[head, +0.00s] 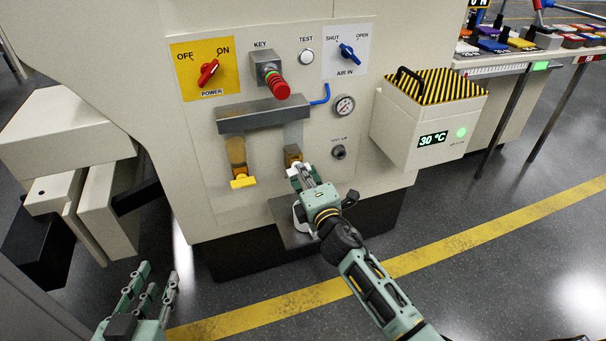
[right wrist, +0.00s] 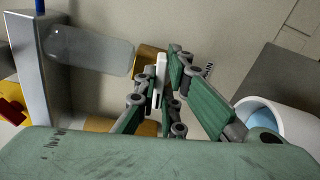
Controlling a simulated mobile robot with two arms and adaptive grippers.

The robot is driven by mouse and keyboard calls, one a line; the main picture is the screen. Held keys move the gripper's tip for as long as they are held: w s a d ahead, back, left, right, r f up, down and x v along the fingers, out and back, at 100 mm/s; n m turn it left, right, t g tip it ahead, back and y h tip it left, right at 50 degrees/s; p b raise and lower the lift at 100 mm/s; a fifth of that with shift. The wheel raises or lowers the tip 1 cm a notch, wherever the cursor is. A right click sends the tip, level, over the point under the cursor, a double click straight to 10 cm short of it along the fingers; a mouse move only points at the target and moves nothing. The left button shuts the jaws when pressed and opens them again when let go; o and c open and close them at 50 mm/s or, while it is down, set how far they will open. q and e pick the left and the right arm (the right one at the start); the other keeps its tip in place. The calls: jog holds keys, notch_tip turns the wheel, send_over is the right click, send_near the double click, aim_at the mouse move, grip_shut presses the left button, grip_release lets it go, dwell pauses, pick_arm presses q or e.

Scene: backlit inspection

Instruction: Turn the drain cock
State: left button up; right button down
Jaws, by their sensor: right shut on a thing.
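The drain cock is a brass body (right wrist: 148,62) with a white lever (right wrist: 160,80), under the right clear bowl (right wrist: 92,50) of the grey filter unit (head: 262,114). A partly covered label, seemingly "DRAIN", is beside it. My right gripper (head: 303,172) is shut on the white lever, with its fingers on both sides of it. The gripper hides part of the cock in the head view, where its brass shows (head: 292,154). My left gripper (head: 152,285) is open and empty at the bottom left, away from the panel.
A yellow-handled cock (head: 243,181) hangs under the left bowl. A white cup (right wrist: 280,118) with a blue inside stands below the right cock. The power switch (head: 208,72), key (head: 271,75), air-in valve (head: 348,54) and gauge (head: 344,105) are above. A striped-lid box (head: 428,112) juts out at right.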

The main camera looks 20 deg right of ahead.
jog(key=shift+f+m, duration=0.1)
jog(key=shift+m, duration=0.7)
jog(key=c, duration=1.9)
grip_release()
jog(key=shift+o, duration=0.2)
jog(key=s, duration=1.2)
jog(key=shift+d, duration=0.25)
